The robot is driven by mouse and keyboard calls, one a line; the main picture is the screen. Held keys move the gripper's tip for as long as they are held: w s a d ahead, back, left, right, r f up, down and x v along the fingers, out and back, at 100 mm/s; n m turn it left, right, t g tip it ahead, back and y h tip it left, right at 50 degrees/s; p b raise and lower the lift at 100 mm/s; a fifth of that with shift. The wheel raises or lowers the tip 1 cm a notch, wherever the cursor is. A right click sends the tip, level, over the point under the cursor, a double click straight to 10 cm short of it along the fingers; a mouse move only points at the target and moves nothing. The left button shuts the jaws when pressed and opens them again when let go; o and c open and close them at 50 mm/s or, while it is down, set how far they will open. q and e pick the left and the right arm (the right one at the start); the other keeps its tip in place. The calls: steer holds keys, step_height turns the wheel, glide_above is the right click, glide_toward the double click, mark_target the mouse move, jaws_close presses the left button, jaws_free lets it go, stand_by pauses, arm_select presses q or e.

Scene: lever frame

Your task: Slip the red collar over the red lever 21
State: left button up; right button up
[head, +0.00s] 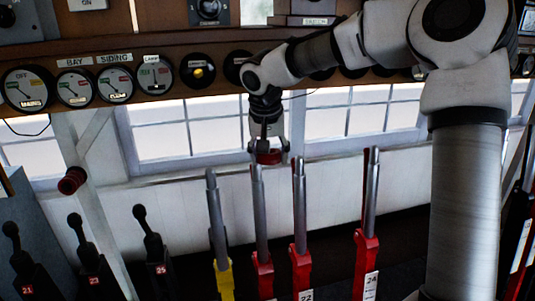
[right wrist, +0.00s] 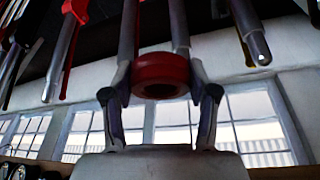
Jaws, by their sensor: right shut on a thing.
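My right gripper (head: 268,150) is shut on the red collar (head: 268,158), a short ring. In the right wrist view the collar (right wrist: 160,75) sits between the two fingers, its hole facing the camera. In the head view it is just above the tip of a red lever with a grey steel top (head: 258,205), slightly right of it. That lever stands between a yellow lever and the red lever marked 22, and its own number is not readable. I cannot tell whether collar and lever touch. My left gripper is not in view.
Close by stand the yellow lever (head: 216,225), red lever 22 (head: 299,215) and red lever 24 (head: 369,210). Several black levers (head: 150,235) stand at left, near a red cylinder (head: 72,181). Round gauges (head: 155,75) line a shelf behind.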

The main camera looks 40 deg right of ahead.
steer(key=w+d+f+p, duration=0.1)
steer(key=w, duration=0.2)
steer(key=w+d+p, duration=0.1)
steer(key=w+p, duration=0.1)
steer(key=w+d+f+p, duration=0.1)
steer(key=w, duration=0.2)
steer(key=shift+w+d+f, duration=0.3)
steer(key=shift+f, duration=0.05)
steer(key=shift+w+d+f+p, duration=0.2)
steer(key=shift+w+p, duration=0.15)
steer(key=shift+w, duration=0.15)
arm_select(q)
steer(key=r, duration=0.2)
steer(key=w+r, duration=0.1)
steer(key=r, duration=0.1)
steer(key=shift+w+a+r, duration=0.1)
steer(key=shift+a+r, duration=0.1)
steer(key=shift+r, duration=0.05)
arm_select(e)
steer(key=shift+s, duration=0.1)
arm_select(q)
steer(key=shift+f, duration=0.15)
arm_select(e)
steer(key=shift+s+a, duration=0.15)
arm_select(q)
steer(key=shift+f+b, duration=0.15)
steer(key=shift+b, duration=0.15)
arm_select(e)
steer(key=shift+f, duration=0.2)
